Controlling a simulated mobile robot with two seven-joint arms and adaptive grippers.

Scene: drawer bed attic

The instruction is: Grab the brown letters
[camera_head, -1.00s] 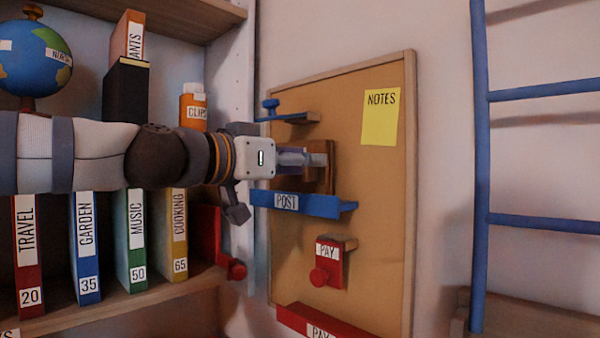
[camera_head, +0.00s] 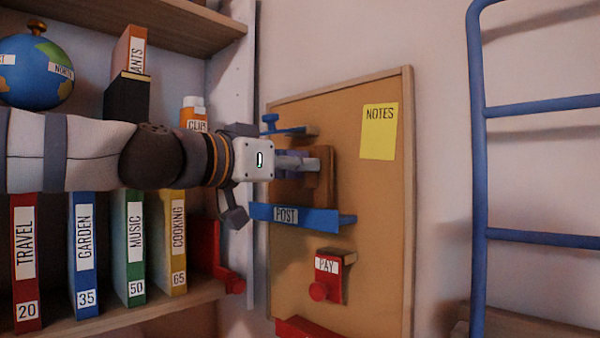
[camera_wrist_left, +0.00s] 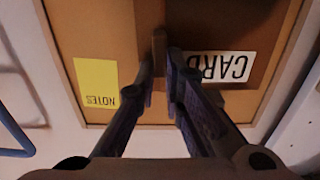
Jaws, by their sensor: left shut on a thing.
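The brown letters (camera_head: 324,186) stand upright on the blue POST shelf (camera_head: 290,214) on the cork board. My left gripper (camera_head: 302,163) reaches in from the left and is shut on them, covering part of them. In the left wrist view, the fingers of my left gripper (camera_wrist_left: 162,80) close around a narrow brown part in the middle. A white CARD label (camera_wrist_left: 217,67) shows upside down just right of the fingers. My right gripper is not in view.
A red PAY holder with a knob (camera_head: 328,275) hangs below the POST shelf. A blue bracket (camera_head: 290,131) sits above. A yellow NOTES sheet (camera_head: 379,131) is on the board's upper right. A blue ladder (camera_head: 478,180) stands right; shelves with binders (camera_head: 85,250) are left.

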